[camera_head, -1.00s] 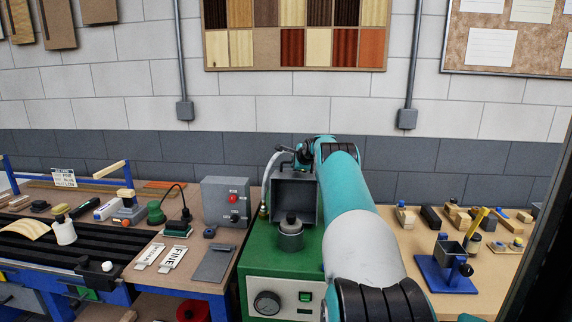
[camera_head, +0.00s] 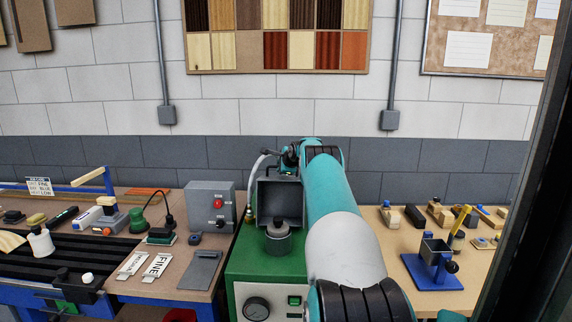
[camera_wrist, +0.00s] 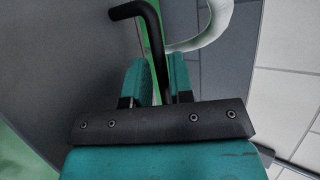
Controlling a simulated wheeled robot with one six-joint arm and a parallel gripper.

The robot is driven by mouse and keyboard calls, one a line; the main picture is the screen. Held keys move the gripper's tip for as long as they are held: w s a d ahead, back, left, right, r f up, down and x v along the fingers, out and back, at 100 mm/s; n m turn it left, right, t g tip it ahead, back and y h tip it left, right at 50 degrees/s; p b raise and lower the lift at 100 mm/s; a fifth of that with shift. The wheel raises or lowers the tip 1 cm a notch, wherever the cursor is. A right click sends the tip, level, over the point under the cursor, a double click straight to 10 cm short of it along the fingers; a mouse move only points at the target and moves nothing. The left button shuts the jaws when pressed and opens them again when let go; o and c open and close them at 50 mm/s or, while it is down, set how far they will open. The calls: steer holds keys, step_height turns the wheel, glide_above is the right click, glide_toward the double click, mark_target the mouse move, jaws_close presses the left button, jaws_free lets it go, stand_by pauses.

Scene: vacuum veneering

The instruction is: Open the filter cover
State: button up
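The grey filter cover (camera_head: 264,190) stands upright at the back of the green vacuum unit (camera_head: 262,264), its hollow inner side facing the head camera. A grey canister with a dark knob (camera_head: 278,240) is in front of it. My gripper (camera_head: 290,156) is behind the cover's top edge. In the wrist view my gripper's teal fingers (camera_wrist: 157,75) close around a bent black bar handle (camera_wrist: 154,40), one on each side. A large dark grey surface (camera_wrist: 60,70), apparently the cover's outside, fills the left. The hinge is hidden.
A pale hose (camera_head: 255,172) curves left of my gripper. A grey control box (camera_head: 211,204) stands on the left bench. A blue stand with a cup (camera_head: 434,264) is on the right bench. The tiled wall is close behind my gripper.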

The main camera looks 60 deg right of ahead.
steer(key=b+v, duration=0.7)
steer(key=v, duration=1)
steer(key=shift+s, duration=0.1)
steer(key=w+a+n+y, duration=0.3)
steer(key=w+a+n, duration=0.2)
steer(key=a, duration=0.8)
steer(key=w+a+n+y, duration=0.2)
steer(key=w+a+n, duration=0.35)
steer(key=a, duration=0.75)
steer(key=s+a+f+n+g+y, duration=0.15)
steer(key=a+n+y, duration=0.4)
steer(key=a, duration=1.45)
steer(key=s+a+f+n+g, duration=0.1)
steer(key=s+a+n+g, duration=0.1)
steer(key=s+a+n, duration=0.45)
steer(key=s+a+f+n+g, duration=0.15)
steer(key=s+a+n, duration=0.25)
steer(key=a, duration=0.6)
steer(key=s+a+f+n+g, duration=0.1)
steer(key=s+a+n+g, duration=0.1)
steer(key=s, duration=0.6)
steer(key=s+a+f+n+g, duration=0.2)
steer(key=s+a+n, duration=0.3)
steer(key=s+n, duration=0.2)
steer(key=shift+s, duration=0.85)
steer(key=shift+d, duration=0.1)
